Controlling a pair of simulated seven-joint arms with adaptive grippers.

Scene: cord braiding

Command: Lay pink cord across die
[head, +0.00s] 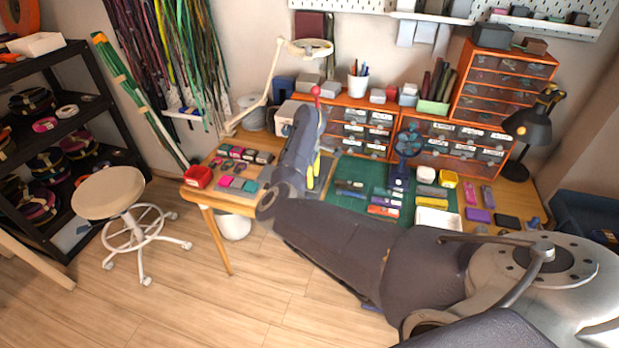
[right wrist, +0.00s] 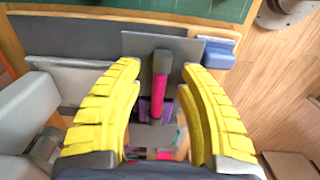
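My right gripper (right wrist: 162,72) has yellow padded fingers spread apart, with clear gaps on both sides of what lies between them. In the right wrist view a pink cord piece (right wrist: 158,95) shows between the fingers, against a narrow dark part (right wrist: 162,62). This sits in front of a grey plate (right wrist: 185,46). I cannot tell for sure which part is the die. In the head view the yellow fingers (head: 318,172) are over the workbench, and my arm hides much of what is under them. My left gripper is not seen.
A green cutting mat (head: 360,172) with small tools lies right of the gripper. Small coloured blocks (head: 238,184) and a red box (head: 198,177) are on the left of the bench. Orange drawers (head: 365,130) stand behind. A blue block (right wrist: 219,55) is near the plate.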

